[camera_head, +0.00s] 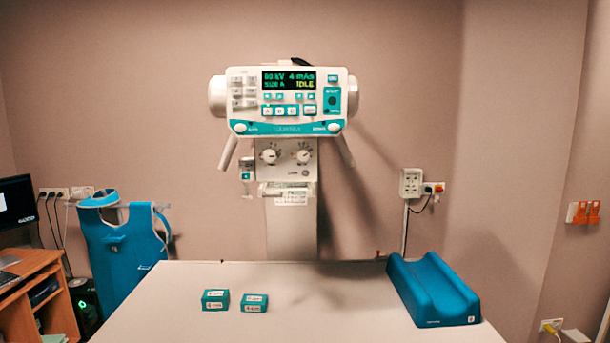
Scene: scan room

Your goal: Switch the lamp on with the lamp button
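A white and teal control panel (286,101) is mounted on the X-ray column behind the table. Its dark display (289,80) is lit and reads about 80 kV, 4 mAs and IDLE. Several small buttons sit below and beside the display, and a teal block with a round dark part (332,100) is at its right. Round white controls sit at the lower left (240,127) and lower right (334,127) corners. The small labels are too blurred to tell which is the lamp button. No clear lamp glow shows. Neither of my grippers is in view.
The table (300,310) holds two small teal boxes (215,300) (254,303) and a blue grooved cushion (433,290) at the right. A blue apron (125,245) hangs at the left near a desk (30,295). The table's middle is clear.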

